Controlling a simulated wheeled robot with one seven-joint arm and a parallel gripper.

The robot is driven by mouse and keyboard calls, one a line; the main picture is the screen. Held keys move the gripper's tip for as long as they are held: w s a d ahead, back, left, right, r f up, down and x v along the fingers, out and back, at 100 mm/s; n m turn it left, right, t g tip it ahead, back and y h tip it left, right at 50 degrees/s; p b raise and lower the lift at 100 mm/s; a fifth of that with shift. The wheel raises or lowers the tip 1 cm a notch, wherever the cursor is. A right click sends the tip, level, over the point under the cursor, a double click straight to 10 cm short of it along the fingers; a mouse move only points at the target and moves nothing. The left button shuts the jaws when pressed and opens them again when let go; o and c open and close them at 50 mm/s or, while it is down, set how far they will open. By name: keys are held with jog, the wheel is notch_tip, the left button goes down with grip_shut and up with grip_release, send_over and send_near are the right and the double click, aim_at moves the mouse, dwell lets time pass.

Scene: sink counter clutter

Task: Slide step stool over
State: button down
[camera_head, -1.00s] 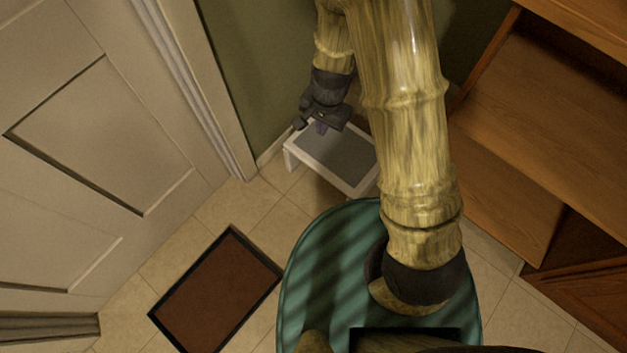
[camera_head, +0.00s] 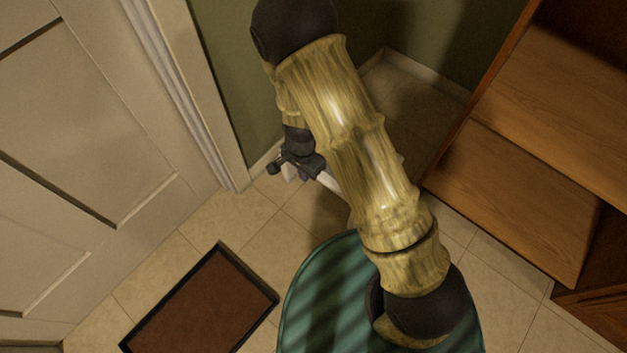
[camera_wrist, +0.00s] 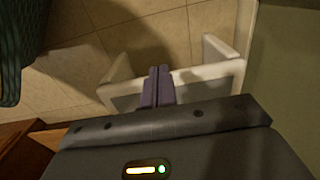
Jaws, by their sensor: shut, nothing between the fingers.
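The step stool has a white frame and a grey top. In the head view only bits of its white frame (camera_head: 329,181) show, as my arm covers the rest. In the wrist view its white edge (camera_wrist: 208,75) and two legs show, with the grey top partly behind my gripper. My gripper (camera_head: 308,172) is low at the stool. In the wrist view its two purple-grey fingers (camera_wrist: 158,72) are together and empty, their tips reaching over the stool's white edge. I cannot tell whether they touch it.
A brown mat with a dark border (camera_head: 203,305) lies on the tiled floor at lower left. A white panelled door (camera_head: 75,130) stands left, beside a green wall. Wooden shelves (camera_head: 520,190) stand right. Bare tile shows in the back corner (camera_head: 395,85).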

jog(key=shift+f, duration=0.1)
jog(key=w+d+f+b, duration=0.2)
jog(key=w+f+b, duration=0.1)
jog(key=f+b, duration=0.6)
jog(key=shift+d+f+b, duration=0.25)
jog(key=shift+f+b, duration=0.15)
jog(key=shift+w, duration=0.15)
